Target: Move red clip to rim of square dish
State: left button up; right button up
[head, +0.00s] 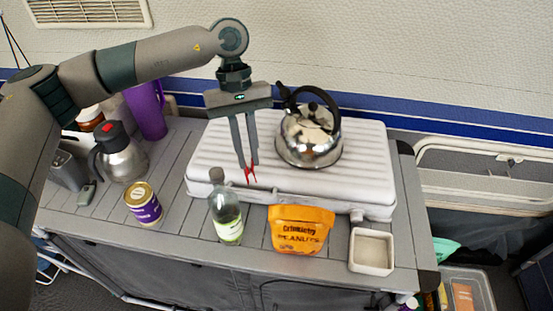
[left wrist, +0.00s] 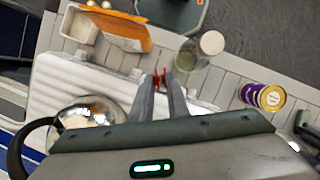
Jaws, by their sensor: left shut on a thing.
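A small red clip (head: 249,175) is held between the fingertips of my left gripper (head: 247,165), above the front of the white ribbed stove top. The clip also shows in the left wrist view (left wrist: 160,78), between the tips of my left gripper (left wrist: 162,83). The square dish (head: 371,251) is a small whitish open dish at the front right of the counter. It shows at the upper left of the left wrist view (left wrist: 79,25). The clip is well to the left of the dish and apart from it. My right gripper is not in view.
An orange peanuts bag (head: 300,230) stands between the clip and the dish. A clear bottle (head: 225,208) and a purple-labelled can (head: 143,203) are left of it. A steel kettle (head: 309,135) sits on the white stove top (head: 210,160). A steel flask (head: 121,157) stands at left.

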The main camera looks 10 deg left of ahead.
pick_arm(q)
jog(key=w+a+f+m+y, duration=0.1)
jog(key=a+m, duration=0.4)
jog(key=a, duration=0.1)
jog(key=shift+w+f+y, duration=0.25)
jog(key=shift+y, duration=0.15)
jog(key=shift+d, duration=0.1)
